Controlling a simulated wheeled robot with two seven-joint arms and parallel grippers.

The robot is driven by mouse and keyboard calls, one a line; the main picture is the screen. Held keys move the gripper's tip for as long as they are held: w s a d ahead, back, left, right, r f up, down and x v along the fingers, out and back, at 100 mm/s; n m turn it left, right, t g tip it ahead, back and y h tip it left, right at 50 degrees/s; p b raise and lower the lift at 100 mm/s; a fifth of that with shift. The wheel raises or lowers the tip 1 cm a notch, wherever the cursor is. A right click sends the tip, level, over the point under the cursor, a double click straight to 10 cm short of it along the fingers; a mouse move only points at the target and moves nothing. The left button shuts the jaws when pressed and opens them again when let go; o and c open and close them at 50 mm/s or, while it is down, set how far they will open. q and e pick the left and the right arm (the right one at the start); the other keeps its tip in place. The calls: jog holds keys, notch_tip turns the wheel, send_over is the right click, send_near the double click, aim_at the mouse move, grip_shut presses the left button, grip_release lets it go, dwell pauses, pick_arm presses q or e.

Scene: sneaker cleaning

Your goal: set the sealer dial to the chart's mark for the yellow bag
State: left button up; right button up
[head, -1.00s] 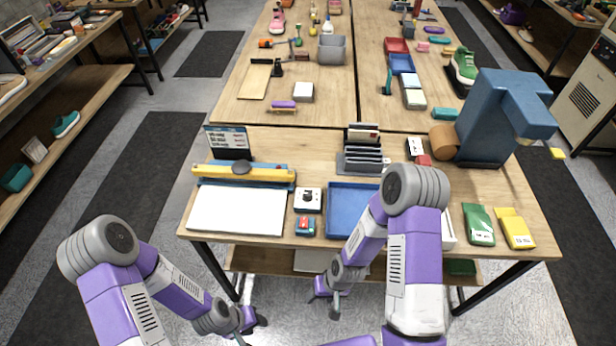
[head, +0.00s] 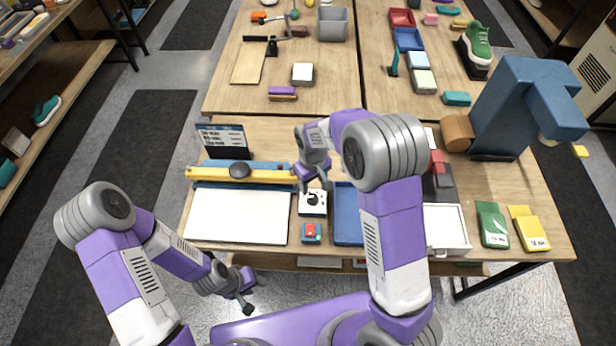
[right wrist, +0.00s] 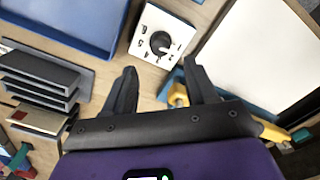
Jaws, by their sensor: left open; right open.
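The dial box (head: 312,209) is a small white box with a black knob, right of the sealer (head: 238,213), which has a yellow bar and white plate. The yellow bag (head: 529,228) lies at the right. My left gripper (head: 243,288) is open, low before the table.
A green bag (head: 491,224) lies beside the yellow one. A large blue machine (head: 507,110) stands at the right.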

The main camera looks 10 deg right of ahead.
aim_at(313, 197)
jog(key=shift+w+f, duration=0.2)
jog(key=shift+f, duration=0.1)
jog(key=f, duration=0.6)
jog(key=shift+s+f, duration=0.3)
jog(key=shift+f, duration=0.1)
jog(key=c, duration=1.1)
jog(key=shift+o, duration=0.2)
